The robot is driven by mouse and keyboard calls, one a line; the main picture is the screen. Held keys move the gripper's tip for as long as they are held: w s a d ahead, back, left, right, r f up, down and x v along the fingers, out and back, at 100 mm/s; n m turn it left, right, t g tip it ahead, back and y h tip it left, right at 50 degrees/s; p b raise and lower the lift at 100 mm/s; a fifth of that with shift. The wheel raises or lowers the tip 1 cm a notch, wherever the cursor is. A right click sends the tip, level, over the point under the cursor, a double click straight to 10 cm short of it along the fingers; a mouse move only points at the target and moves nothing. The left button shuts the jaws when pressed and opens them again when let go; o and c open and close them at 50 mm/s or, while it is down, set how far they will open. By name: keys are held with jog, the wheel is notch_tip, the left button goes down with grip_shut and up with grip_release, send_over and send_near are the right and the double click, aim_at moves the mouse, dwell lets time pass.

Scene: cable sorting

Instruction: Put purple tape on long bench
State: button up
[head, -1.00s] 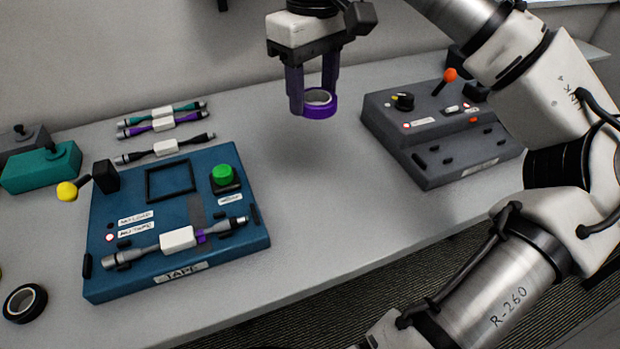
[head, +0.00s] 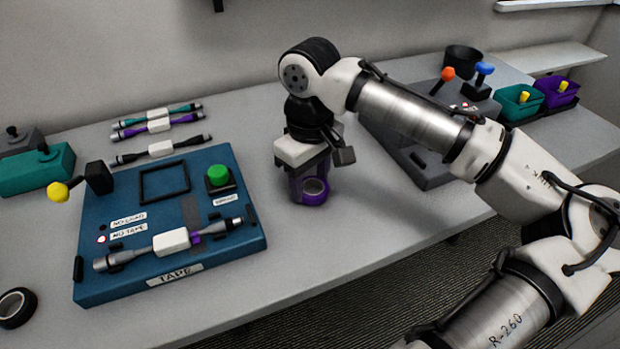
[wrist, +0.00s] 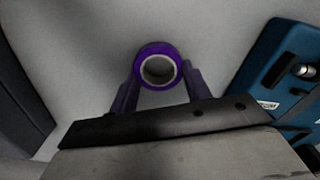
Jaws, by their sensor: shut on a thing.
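The purple tape (head: 314,190) is a ring-shaped roll with a pale inner core. My gripper (head: 309,188) is shut on it, with purple fingers on either side of the roll. In the wrist view the purple tape (wrist: 158,66) sits between the two fingertips, its round opening facing the camera. The long grey bench (head: 330,240) lies beneath, and the roll is at or just above its surface; I cannot tell if they touch.
The blue TAPE machine (head: 150,250) stands left of my gripper, holding a cable. A dark grey machine (head: 425,165) stands to the right, partly behind my arm. A black tape roll (head: 16,307) lies at the left edge. Bench in front is clear.

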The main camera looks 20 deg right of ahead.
jog(key=shift+f, duration=0.2)
jog(key=o, duration=1)
jog(key=shift+c, duration=0.2)
notch_tip(320, 180, up, 12)
jog(key=shift+r, duration=0.15)
